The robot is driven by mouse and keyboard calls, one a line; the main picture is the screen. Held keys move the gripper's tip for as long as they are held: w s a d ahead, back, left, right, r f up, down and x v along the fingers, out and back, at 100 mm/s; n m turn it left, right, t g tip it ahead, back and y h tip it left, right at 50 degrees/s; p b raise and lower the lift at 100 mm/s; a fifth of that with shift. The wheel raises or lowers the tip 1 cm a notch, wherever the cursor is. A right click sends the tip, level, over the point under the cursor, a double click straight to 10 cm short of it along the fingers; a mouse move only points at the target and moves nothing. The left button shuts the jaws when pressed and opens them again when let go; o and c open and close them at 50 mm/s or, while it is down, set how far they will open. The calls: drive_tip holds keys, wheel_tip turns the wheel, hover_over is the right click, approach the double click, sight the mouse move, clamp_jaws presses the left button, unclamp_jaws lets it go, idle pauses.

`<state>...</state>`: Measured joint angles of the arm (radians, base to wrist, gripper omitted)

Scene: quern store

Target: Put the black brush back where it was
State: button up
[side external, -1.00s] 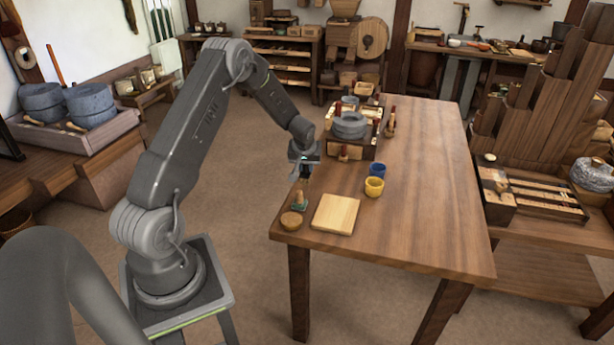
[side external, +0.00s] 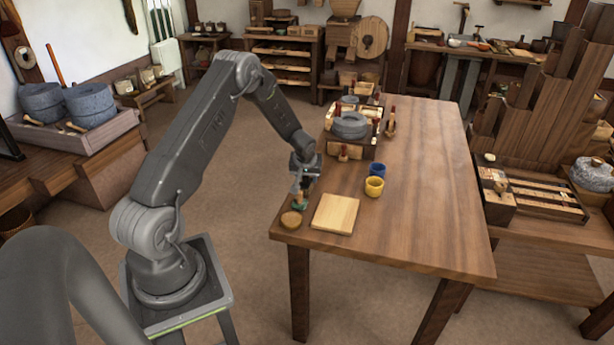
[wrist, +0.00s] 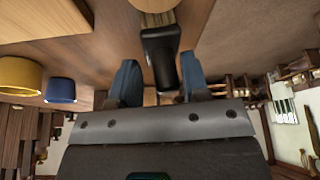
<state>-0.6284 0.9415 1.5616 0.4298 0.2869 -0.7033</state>
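The black brush (wrist: 160,58) shows in the wrist view as a dark, block-like piece between and just past my fingertips, with a pale wooden part at its far end. My gripper (wrist: 157,78) has its two blue fingers apart, one on each side, with narrow gaps.
A round wooden bowl (side external: 291,219) and a pale board (side external: 336,213) are close by. A yellow cup (side external: 374,187) and a blue cup (side external: 377,169) stand to the right. A stone quern (side external: 350,126) sits behind. The table's right side is clear.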

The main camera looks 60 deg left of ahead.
drive_tip(key=shift+o, duration=0.4)
drive_tip(key=shift+r, duration=0.5)
drive_tip(key=s+d+r+m+t+h, duration=0.15)
drive_tip(key=s+d+r, duration=0.25)
drive_tip(key=d+r, duration=0.75)
drive_tip(key=s+d+r+m+y, duration=0.1)
drive_tip(key=s+d+r+m, duration=0.2)
drive_tip(key=d+r, duration=0.8)
drive_tip(key=s+d+r+m+h, duration=0.1)
drive_tip(key=s+d+r+m, duration=0.2)
drive_tip(key=s+d, duration=0.3)
drive_tip(key=s+d+r+m+t+h, duration=0.1)
drive_tip(key=s+d+r, duration=0.4)
drive_tip(key=s, duration=0.6)
drive_tip(key=shift+s+d+m+h, duration=0.2)
drive_tip(key=shift+d+m+h, duration=0.35)
drive_tip(key=shift+m, duration=0.6)
